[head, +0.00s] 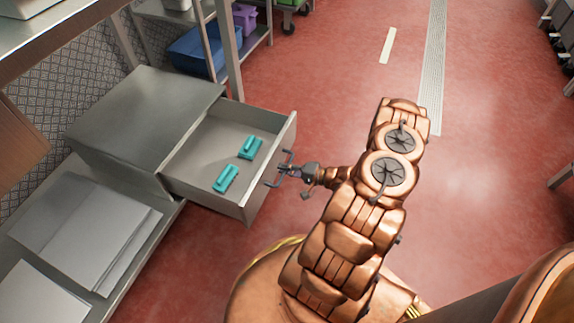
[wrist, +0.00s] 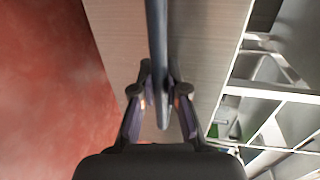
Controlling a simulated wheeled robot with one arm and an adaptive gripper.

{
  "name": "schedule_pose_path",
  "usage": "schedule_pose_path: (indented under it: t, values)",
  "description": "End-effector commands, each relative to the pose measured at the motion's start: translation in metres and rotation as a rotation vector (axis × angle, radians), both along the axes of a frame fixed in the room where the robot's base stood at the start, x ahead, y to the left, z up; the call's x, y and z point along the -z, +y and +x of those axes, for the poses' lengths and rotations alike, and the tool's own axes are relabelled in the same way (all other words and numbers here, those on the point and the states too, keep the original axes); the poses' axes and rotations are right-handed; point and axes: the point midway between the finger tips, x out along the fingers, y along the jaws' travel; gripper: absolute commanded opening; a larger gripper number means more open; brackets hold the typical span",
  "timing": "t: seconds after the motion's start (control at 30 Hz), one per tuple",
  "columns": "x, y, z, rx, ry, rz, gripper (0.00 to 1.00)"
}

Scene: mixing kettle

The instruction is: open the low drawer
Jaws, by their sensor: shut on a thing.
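The low drawer (head: 203,176) is pulled well out of its grey metal cabinet (head: 140,112). Two teal objects, one nearer the back (head: 250,148) and one nearer the front (head: 225,178), lie inside it. A dark bar handle (head: 271,184) is on the drawer's front panel. My gripper (head: 288,170) is at the handle, outside the drawer front. In the wrist view, the handle (wrist: 158,60) runs between the two fingers of my gripper (wrist: 160,95), which are shut on it. The pale drawer front (wrist: 205,40) lies behind the handle.
Grey flat panels (head: 85,232) lie on the metal surface in front of the cabinet. A shelf rack with a blue bin (head: 197,52) and a purple bin (head: 244,17) stands behind the drawer. The red floor (head: 330,95) right of the drawer is clear around my arm.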

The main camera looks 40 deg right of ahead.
Motion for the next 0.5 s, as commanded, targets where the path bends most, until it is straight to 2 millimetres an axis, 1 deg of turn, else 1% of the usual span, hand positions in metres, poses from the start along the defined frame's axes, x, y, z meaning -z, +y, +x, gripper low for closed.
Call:
schedule_pose_path:
  t: [0.4, 0.43, 0.5]
  values:
    - [0.0001, -0.0006, -0.0011, -0.002, 0.000, -0.002, 0.00]
    - [0.0001, -0.0006, -0.0011, -0.001, 0.000, -0.002, 0.16]
    - [0.0001, -0.0005, -0.0011, -0.001, 0.000, -0.002, 0.23]
